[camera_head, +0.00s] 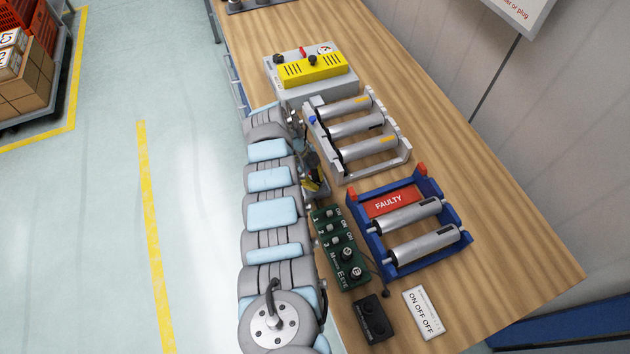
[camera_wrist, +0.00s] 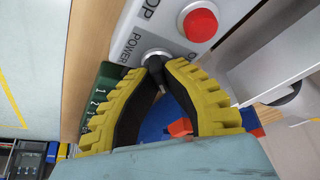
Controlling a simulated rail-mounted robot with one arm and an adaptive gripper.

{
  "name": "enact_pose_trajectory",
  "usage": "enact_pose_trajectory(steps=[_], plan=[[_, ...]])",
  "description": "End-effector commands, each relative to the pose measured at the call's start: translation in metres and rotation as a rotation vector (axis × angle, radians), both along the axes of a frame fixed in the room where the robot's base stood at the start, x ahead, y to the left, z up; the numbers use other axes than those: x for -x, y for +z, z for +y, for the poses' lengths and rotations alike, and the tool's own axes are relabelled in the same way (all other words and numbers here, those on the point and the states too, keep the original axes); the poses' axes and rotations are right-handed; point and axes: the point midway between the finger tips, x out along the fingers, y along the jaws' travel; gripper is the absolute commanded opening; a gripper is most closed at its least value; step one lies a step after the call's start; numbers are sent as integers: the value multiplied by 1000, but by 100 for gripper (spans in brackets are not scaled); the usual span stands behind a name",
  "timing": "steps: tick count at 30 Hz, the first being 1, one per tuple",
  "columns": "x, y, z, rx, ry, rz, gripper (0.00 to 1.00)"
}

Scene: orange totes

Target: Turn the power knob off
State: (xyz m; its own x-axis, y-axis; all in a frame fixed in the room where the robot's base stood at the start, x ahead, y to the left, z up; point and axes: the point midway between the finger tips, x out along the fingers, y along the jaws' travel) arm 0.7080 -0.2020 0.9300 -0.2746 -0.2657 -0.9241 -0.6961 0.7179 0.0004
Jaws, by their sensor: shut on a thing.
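The power knob (camera_wrist: 155,59) is small and dark with a silver collar, beside the word POWER on a light grey panel (camera_wrist: 150,28) in the wrist view. My gripper (camera_wrist: 157,70) has its two yellow-ridged black fingers closed together at the knob, pinching it. The fingertips hide part of the knob, so its setting is hard to read. A red stop button (camera_wrist: 200,25) sits on the same panel, to the right of the knob. In the head view my gripper (camera_head: 318,186) is beside the grey roller rack (camera_head: 405,153), and the knob is hidden.
A blue rack (camera_head: 456,222) with a red FAULTY plate and rollers stands nearby. A green switch board (camera_head: 325,222), a black box (camera_head: 373,318) and an ON OFF OFF sign (camera_head: 424,312) lie near the front. A yellow-topped grey unit (camera_head: 315,70) stands behind. The table's right side is clear.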

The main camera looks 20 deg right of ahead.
Motion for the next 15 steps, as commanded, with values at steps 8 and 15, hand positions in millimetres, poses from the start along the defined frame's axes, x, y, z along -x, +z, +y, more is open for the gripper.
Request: enact_pose_trajectory(steps=[8,15], plan=[[1,-1,-1,2,55,-2,0],[1,-1,0,3,155,0,0]])
